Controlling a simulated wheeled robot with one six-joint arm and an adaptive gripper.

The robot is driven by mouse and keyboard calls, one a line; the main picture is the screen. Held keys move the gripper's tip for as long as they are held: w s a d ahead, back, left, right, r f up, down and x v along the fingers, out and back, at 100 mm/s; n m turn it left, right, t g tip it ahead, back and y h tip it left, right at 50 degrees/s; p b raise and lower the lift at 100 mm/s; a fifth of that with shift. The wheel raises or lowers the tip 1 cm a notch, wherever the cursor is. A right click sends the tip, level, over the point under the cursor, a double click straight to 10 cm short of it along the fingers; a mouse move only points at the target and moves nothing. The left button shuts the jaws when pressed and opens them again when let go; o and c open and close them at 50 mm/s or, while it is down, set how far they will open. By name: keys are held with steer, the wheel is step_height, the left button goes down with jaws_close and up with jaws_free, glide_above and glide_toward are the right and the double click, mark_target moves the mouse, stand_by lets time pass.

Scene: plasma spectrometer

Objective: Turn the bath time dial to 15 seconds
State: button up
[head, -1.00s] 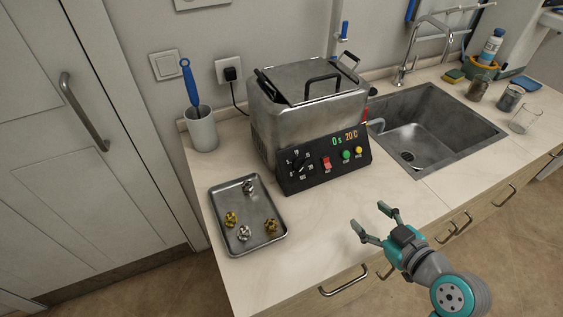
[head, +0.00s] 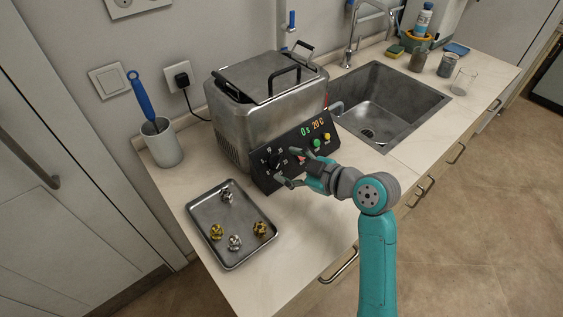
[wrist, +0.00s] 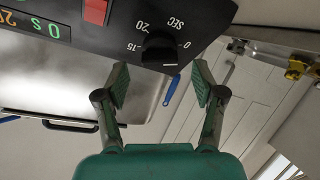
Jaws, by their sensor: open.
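The bath time dial (wrist: 160,50) is a black knob on the dark control panel (wrist: 70,32) of a steel bath (head: 235,125). In the wrist view, the labels "SEC", "20", "15" and "0" show around it; I cannot clearly tell where its pointer stands. The display (head: 313,127) reads 0 s and 20 C. My gripper (wrist: 160,78) is open and empty, with its fingers on either side of the dial in the wrist view and apparently short of it. In the head view, my gripper (head: 286,168) is close in front of the panel, partly covering the dial area.
A red switch (wrist: 97,10) sits beside the dial; green (head: 316,143) and yellow (head: 326,136) buttons are farther right. A metal tray (head: 212,249) with several small metal parts lies in front of the bath. A cup (head: 158,149) with a blue-handled brush stands left. The sink (head: 425,105) is right.

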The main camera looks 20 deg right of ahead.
mark_target(277, 162)
steer(key=shift+x, duration=1.35)
steer(key=c, duration=1.1)
steer(key=shift+c, duration=0.2)
